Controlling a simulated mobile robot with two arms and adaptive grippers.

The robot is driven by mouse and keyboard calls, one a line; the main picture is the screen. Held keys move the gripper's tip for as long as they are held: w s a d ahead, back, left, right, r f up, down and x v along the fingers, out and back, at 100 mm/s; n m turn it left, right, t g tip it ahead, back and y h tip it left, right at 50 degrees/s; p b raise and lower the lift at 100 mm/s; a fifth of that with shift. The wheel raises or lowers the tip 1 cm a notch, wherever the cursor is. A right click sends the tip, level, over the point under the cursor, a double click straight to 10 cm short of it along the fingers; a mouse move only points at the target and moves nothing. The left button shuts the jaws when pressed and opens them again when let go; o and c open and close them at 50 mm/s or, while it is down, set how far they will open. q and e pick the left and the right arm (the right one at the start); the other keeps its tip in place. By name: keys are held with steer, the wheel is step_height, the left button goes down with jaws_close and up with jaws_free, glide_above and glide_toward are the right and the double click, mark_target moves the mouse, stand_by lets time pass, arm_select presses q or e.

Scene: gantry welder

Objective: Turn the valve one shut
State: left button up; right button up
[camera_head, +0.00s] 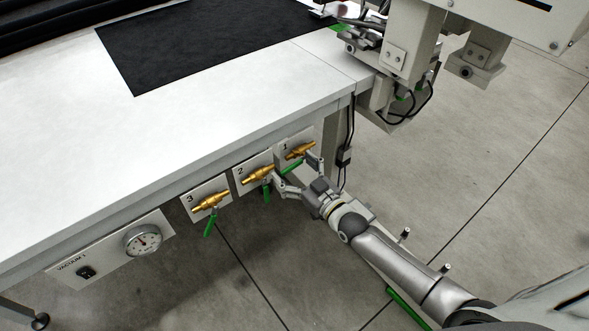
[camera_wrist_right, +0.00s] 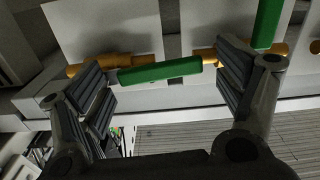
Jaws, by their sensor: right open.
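Valve one is a brass valve (camera_head: 299,149) on a white plate marked 1, under the table's front edge. Its green handle (camera_head: 291,167) lies nearly along the brass body, slightly tilted. In the right wrist view, this handle (camera_wrist_right: 160,70) runs across the gap between my fingers, with the brass body (camera_wrist_right: 113,63) behind it. My right gripper (camera_head: 297,167) is open, one finger on each side of the handle. The right finger in the wrist view is close to valve two; contact is unclear. My left gripper is not in view.
Valve two (camera_head: 258,174) and valve three (camera_head: 211,200) sit to the left, their green handles hanging down. A vacuum panel (camera_head: 112,252) with gauge and switch is further left. The white table (camera_head: 200,97) is above; a machine head (camera_head: 412,45) overhangs its right end.

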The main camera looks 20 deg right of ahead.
steer(key=c, duration=1.5)
steer(key=shift+o, duration=0.2)
